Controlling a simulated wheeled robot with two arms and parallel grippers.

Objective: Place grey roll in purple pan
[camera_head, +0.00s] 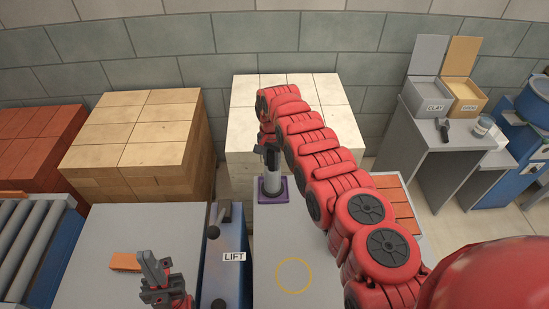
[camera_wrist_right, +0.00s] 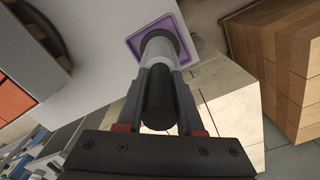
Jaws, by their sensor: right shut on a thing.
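The grey roll (camera_head: 271,183) is a light grey upright cylinder with dark ends. My right gripper (camera_head: 268,150) is shut on its upper part. The purple pan (camera_head: 285,198) is a small square tray on the grey table top, directly under the roll. In the right wrist view the roll (camera_wrist_right: 159,49) runs from between the fingers of my right gripper (camera_wrist_right: 160,88) down to the purple pan (camera_wrist_right: 134,43). Its lower end lies within the pan's rim; I cannot tell whether it bears on the pan's floor. My left gripper (camera_head: 160,275) is above the left grey table, apart from these; its jaw opening is unclear.
A blue lift unit (camera_head: 228,282) with a lever stands between the two grey tables. An orange block (camera_head: 125,261) lies on the left table. Pale brick stacks (camera_head: 243,120) stand behind the pan. A yellow circle (camera_head: 293,275) marks clear table in front.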

